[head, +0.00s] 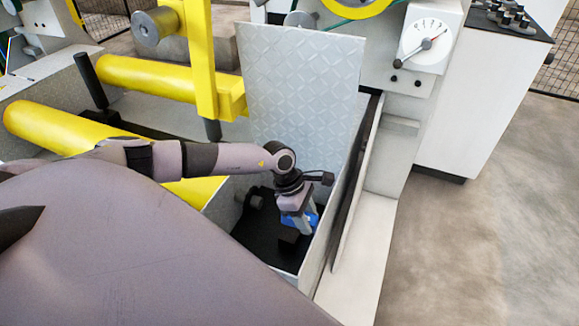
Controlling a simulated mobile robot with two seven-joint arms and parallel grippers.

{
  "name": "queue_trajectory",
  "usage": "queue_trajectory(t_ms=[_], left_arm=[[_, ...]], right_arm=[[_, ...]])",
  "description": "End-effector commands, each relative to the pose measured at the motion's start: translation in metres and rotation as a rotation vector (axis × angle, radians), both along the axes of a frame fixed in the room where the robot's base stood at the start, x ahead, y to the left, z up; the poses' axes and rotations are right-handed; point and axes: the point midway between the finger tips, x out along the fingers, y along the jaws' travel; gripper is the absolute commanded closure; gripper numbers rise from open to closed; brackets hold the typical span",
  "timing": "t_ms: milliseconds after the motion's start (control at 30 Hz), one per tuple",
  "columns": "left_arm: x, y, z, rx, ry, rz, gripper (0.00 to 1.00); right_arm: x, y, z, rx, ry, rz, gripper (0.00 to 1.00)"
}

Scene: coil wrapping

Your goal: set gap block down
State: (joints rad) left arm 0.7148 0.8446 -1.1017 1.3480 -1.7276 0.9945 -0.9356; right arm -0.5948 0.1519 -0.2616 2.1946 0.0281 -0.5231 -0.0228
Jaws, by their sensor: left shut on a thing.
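My left gripper (300,228) reaches down into an open bin (325,235) with a dark floor, right of the middle of the head view. It is shut on a small dark block, which I take as the gap block (288,240), at its fingertips. A blue part (313,220) shows beside the fingers; I cannot tell if it belongs to the gripper. The block is low, close to the bin floor. I cannot tell whether it touches. My right gripper is not in view.
Another small grey block (256,198) lies in the bin to the left. A tall patterned metal plate (300,95) stands behind the bin, and a thin light wall bounds its right. Yellow rollers (150,78) lie to the left. A dial panel (428,40) is at upper right.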

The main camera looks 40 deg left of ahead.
Motion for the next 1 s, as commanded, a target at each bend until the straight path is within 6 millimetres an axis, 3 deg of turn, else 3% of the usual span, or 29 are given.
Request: queue_trajectory(t_ms=[33, 100, 300, 467, 900, 1000], left_arm=[[-0.001, 0.009, -0.024, 0.002, 0.001, 0.078, 0.97], [-0.001, 0.017, -0.04, 0.001, 0.001, 0.171, 0.97], [-0.001, 0.034, -0.064, 0.0, -0.001, 0.333, 0.97], [-0.001, 0.037, -0.08, 0.0, 0.001, 0.371, 0.97], [-0.002, 0.036, -0.196, -0.001, 0.003, 0.373, 0.97], [-0.002, 0.036, -0.213, -0.002, 0.002, 0.372, 0.97]], right_arm=[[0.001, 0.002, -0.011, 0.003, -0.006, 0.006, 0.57], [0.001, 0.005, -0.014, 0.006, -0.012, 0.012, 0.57], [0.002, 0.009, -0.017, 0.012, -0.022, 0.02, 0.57], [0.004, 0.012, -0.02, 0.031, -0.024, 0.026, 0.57], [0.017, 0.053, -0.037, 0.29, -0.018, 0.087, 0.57], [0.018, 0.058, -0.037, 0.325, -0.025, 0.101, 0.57]])
